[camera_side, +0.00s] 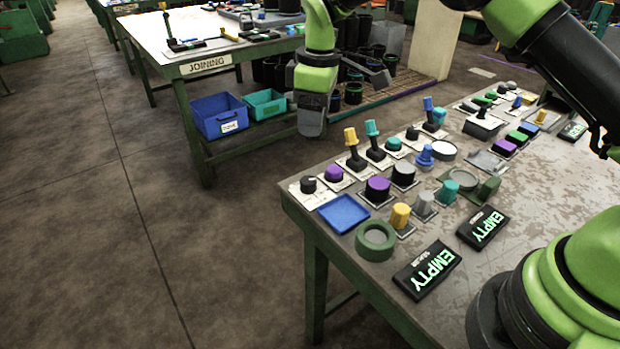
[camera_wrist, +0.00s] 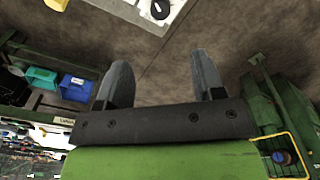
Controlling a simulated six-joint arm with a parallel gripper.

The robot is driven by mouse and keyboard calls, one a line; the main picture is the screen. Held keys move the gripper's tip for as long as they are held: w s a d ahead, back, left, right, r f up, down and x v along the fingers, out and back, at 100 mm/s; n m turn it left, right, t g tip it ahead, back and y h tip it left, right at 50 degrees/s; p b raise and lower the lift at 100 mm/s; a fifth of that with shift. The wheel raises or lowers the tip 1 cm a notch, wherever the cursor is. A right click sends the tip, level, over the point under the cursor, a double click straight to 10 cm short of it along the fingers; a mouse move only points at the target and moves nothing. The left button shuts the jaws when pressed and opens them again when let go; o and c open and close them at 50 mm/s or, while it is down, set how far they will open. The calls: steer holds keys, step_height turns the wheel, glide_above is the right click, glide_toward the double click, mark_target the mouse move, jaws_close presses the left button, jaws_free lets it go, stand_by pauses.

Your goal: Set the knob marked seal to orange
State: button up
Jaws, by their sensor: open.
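My gripper (camera_side: 311,118) hangs in the air off the left end of the control bench, in front of the joining table. In the wrist view its two grey fingers (camera_wrist: 161,85) are wide apart with nothing between them. A black rotary knob with a white pointer (camera_side: 308,184) sits on a pale plate at the bench's left corner. A black knob on a pale plate also shows at the top of the wrist view (camera_wrist: 160,8). I cannot read a seal marking on any knob, and I see no legible orange setting.
The bench (camera_side: 540,205) carries several buttons, levers and knobs, a blue tray (camera_side: 343,214), a green ring (camera_side: 375,240) and two black displays reading EMPTY (camera_side: 427,270). A blue bin (camera_side: 219,116) stands under the joining table. Open floor lies left of the bench.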

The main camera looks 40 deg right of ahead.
steer(key=n, duration=0.1)
glide_above(310, 180)
step_height(310, 180, down, 5)
steer(key=shift+g, duration=0.4)
step_height(310, 180, down, 10)
steer(key=shift+f, duration=0.1)
steer(key=c, duration=0.9)
